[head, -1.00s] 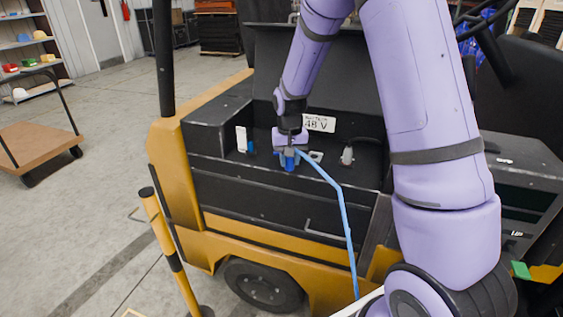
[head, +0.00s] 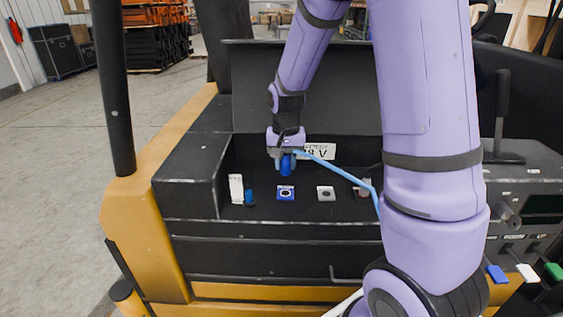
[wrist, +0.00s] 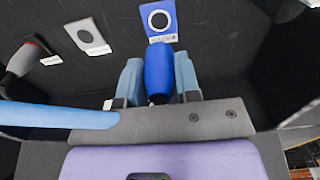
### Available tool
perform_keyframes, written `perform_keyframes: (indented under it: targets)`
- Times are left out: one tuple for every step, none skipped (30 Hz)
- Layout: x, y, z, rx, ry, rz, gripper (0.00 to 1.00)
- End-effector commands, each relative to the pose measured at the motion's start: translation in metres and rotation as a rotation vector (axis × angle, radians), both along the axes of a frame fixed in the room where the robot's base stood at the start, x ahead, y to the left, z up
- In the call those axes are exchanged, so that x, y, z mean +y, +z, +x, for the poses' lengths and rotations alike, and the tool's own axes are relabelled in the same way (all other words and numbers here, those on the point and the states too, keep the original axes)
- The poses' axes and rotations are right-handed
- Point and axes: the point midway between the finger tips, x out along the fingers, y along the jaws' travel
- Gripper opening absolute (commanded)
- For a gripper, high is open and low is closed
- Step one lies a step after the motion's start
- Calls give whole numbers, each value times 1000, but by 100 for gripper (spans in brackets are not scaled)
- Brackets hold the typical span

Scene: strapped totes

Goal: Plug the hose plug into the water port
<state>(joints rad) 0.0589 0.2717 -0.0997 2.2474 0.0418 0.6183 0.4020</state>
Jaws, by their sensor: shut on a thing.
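The hose plug (head: 286,168) is a blue rounded piece on a light blue hose (head: 341,173). My gripper (head: 285,158) is shut on the plug and holds it inside the open black battery bay. The water port is a blue square plate with a dark ringed hole (head: 286,193); it shows just below the plug in the head view. In the wrist view, the plug (wrist: 159,72) sits between the two fingers, and the port (wrist: 158,20) is beyond its tip, apart from it in the picture. The exact gap cannot be told.
A grey square port (head: 326,194) is right of the blue one. A grey connector with a red part (head: 362,189) lies farther right. A white plate (head: 236,188) and small blue cap (head: 250,197) are on the left. The bay's walls and raised lid surround the gripper.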

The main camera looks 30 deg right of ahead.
Motion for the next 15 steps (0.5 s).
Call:
perform_keyframes:
  targets:
    - [0, 0, 0, 0, -1, 0, 0]
    - [0, 0, 0, 0, -1, 0, 0]
    - [0, 0, 0, 0, -1, 0, 0]
    - [0, 0, 0, 0, -1, 0, 0]
    - [0, 0, 0, 0, -1, 0, 0]
    - [0, 0, 0, 0, -1, 0, 0]
    - [0, 0, 0, 0, -1, 0, 0]
    - [0, 0, 0, 0, -1, 0, 0]
    - [0, 0, 0, 0, -1, 0, 0]
    - [0, 0, 0, 0, -1, 0, 0]
    - [0, -1, 0, 0, -1, 0, 0]
    - [0, -2, 0, 1, -1, 0, 0]
    - [0, -3, 0, 1, -1, 0, 0]
    - [0, -4, 0, 2, -1, 0, 0]
    - [0, -7, 0, 2, -1, 0, 0]
